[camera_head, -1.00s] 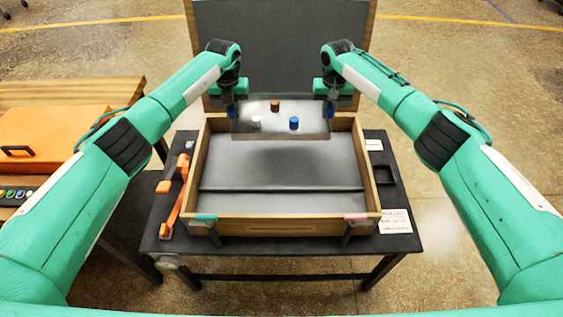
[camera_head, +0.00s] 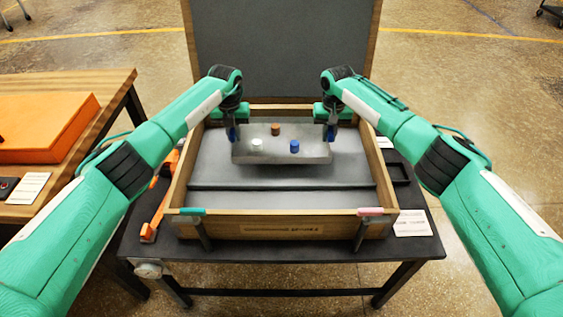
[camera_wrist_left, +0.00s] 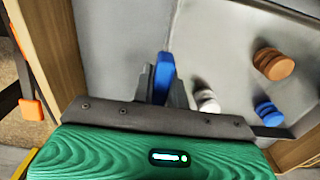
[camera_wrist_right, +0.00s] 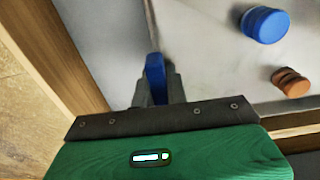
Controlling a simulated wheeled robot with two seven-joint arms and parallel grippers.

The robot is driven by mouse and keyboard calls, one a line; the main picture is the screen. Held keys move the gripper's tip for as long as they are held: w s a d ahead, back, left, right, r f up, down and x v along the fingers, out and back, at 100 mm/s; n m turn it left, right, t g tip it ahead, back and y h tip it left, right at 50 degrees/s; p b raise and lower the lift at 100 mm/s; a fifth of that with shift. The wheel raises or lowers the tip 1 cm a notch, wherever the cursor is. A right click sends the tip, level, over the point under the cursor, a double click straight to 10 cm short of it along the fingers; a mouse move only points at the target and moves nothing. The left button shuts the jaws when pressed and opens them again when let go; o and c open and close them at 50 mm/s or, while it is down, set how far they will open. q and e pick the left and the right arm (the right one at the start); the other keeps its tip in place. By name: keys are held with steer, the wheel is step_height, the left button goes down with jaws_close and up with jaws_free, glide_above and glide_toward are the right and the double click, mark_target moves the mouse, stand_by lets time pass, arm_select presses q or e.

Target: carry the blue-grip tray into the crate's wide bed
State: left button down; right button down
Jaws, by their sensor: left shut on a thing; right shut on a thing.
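The tray (camera_head: 272,158) is grey and level, with a blue grip at each end. It bears a white (camera_head: 256,145), an orange-brown (camera_head: 276,129) and a blue (camera_head: 295,147) cylinder. My left gripper (camera_head: 232,134) is shut on the left blue grip (camera_wrist_left: 163,72). My right gripper (camera_head: 331,133) is shut on the right blue grip (camera_wrist_right: 155,77). The tray is over the wide bed (camera_head: 215,174) at the back of the wooden crate (camera_head: 335,229), between the side walls. I cannot tell whether its underside touches the bed.
A low divider (camera_head: 285,187) separates the wide bed from a narrow empty front strip. The crate's lid (camera_head: 282,50) stands open behind. An orange case (camera_head: 40,125) rests on the wooden table at left.

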mark_target(235, 145)
arm_select(q)
steer(key=shift+f, duration=0.35)
arm_select(e)
steer(key=shift+f, duration=0.35)
